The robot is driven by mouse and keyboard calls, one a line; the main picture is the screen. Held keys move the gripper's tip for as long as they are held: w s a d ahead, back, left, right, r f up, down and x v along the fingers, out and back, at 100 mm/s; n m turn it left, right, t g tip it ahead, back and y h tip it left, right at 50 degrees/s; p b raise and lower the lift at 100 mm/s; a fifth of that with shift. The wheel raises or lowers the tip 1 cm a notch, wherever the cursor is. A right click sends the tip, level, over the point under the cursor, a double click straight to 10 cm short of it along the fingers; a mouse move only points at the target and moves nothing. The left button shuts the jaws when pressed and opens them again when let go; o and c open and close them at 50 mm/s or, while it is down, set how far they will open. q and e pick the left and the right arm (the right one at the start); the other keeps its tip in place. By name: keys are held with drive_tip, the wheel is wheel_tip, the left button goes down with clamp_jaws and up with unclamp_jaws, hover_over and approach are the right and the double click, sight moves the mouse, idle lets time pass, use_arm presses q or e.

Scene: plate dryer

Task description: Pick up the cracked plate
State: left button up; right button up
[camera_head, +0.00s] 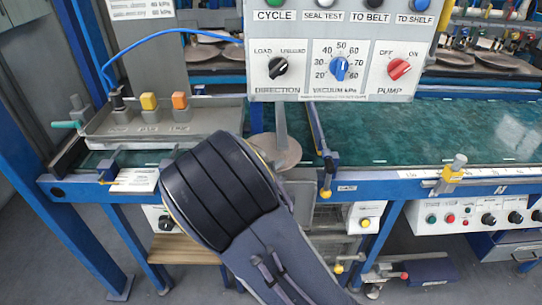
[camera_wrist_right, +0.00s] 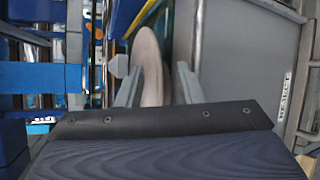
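A pale brownish plate (camera_head: 277,150) shows in the head view at the front edge of the green bench, partly hidden by my right arm. In the right wrist view, a plate (camera_wrist_right: 150,62) is seen nearly edge-on between the two fingers of my right gripper (camera_wrist_right: 157,74). The fingers look apart, one on each side of it; the left finger looks very close to it. I cannot make out a crack. In the head view my right wrist covers the gripper's fingers. My left gripper is not in view.
A grey control panel (camera_head: 340,80) with knobs hangs just above and behind the plate. A grey tray with yellow and orange blocks (camera_head: 160,127) stands left. Blue frame rails (camera_head: 380,181) run along the front. The green bench top (camera_head: 430,130) is clear to the right.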

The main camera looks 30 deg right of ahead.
drive_tip(key=shift+c, duration=0.2)
clamp_jaws()
drive_tip(key=shift+r, duration=0.1)
